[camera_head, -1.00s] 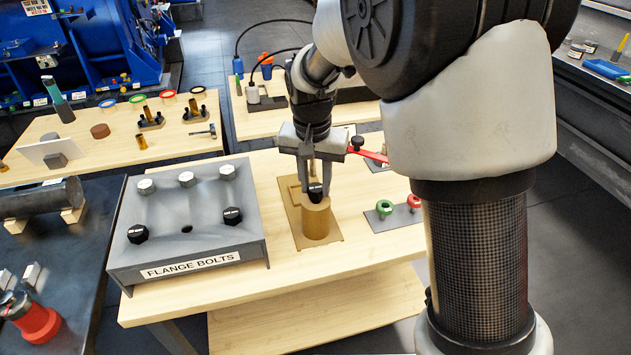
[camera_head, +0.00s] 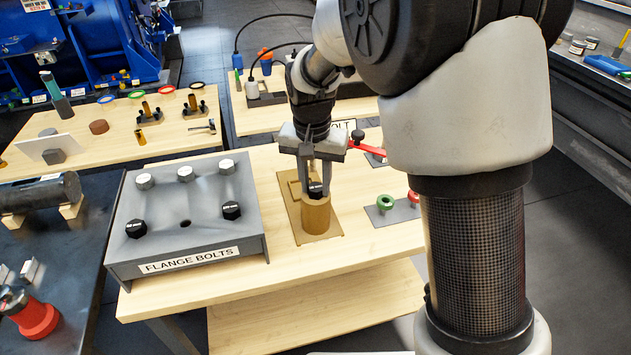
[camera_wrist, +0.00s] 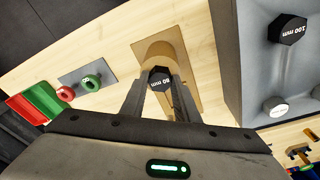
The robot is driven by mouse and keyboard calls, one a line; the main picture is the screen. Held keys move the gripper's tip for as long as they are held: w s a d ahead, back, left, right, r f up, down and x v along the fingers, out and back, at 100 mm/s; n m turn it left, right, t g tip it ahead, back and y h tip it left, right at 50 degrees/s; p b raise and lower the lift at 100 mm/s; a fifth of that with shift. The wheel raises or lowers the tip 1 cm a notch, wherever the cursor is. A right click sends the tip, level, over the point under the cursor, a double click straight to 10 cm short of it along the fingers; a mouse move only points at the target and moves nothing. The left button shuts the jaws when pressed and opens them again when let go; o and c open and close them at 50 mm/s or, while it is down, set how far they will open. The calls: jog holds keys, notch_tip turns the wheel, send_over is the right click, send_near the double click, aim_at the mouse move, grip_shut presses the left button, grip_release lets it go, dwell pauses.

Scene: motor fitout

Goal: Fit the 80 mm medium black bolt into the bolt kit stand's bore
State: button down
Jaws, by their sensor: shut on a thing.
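The 80 mm black bolt (camera_head: 316,188) stands upright with its hex head at the top of a tan cylinder (camera_head: 316,216). Its "80 mm" face shows in the wrist view (camera_wrist: 160,77); its shank is hidden. My gripper (camera_head: 316,184) points down over the cylinder, its two fingers shut on the bolt head. The grey stand labelled FLANGE BOLTS (camera_head: 150,245) is to the left. It holds several silver and black bolts, and an open bore (camera_head: 186,224) shows between the two black heads.
The tan cylinder stands on a flat tan plate (camera_head: 296,206). A green ring piece (camera_head: 385,203) and a red one (camera_head: 413,197) sit on a grey plate to the right. A red-handled item (camera_head: 371,149) lies behind. Bare wooden table lies in front of the tan plate.

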jog(key=c, duration=1.3)
grip_release()
jog(key=shift+r, duration=0.1)
jog(key=r, duration=0.5)
jog(key=s+r+p, duration=0.1)
jog(key=r, duration=0.5)
jog(key=s+r+p, duration=0.1)
jog(key=r, duration=0.5)
jog(key=shift+a+r, duration=0.1)
jog(key=shift+a, duration=0.15)
